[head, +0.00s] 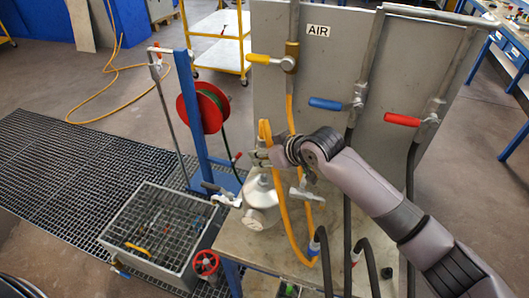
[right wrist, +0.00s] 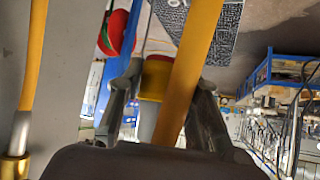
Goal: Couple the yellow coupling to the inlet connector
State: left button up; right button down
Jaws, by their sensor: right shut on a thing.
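My right gripper (head: 262,157) reaches in from the right over the bench top. In the right wrist view its fingers (right wrist: 165,105) are shut around a pale cylindrical body with a yellow band and red edge, which looks like the yellow coupling (right wrist: 155,80). A yellow hose (right wrist: 190,75) crosses in front of it and hides part of it. In the head view the hose (head: 287,215) loops up beside the gripper, and the coupling is mostly hidden. A whitish vessel (head: 260,205) stands on the bench just below the gripper. I cannot make out the inlet connector. My left gripper is not in view.
A grey panel (head: 330,85) with yellow, blue and red valve handles stands behind. Dark hoses (head: 372,265) stand at the bench front. A grey basket (head: 160,230), a red wheel (head: 206,262) and a blue hose-reel stand (head: 190,100) are at left.

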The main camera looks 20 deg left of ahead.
aim_at(265, 177)
jog(key=shift+r, duration=0.15)
jog(key=shift+d+f+b, duration=0.1)
jog(key=shift+f+b, duration=1.1)
jog(key=shift+f, duration=1.6)
jog(key=shift+p, duration=0.5)
jog(key=shift+f, duration=0.1)
jog(key=shift+f+b, duration=1.1)
jog(key=shift+f, duration=0.75)
jog(key=shift+s, duration=0.1)
jog(key=c, duration=1.1)
grip_release()
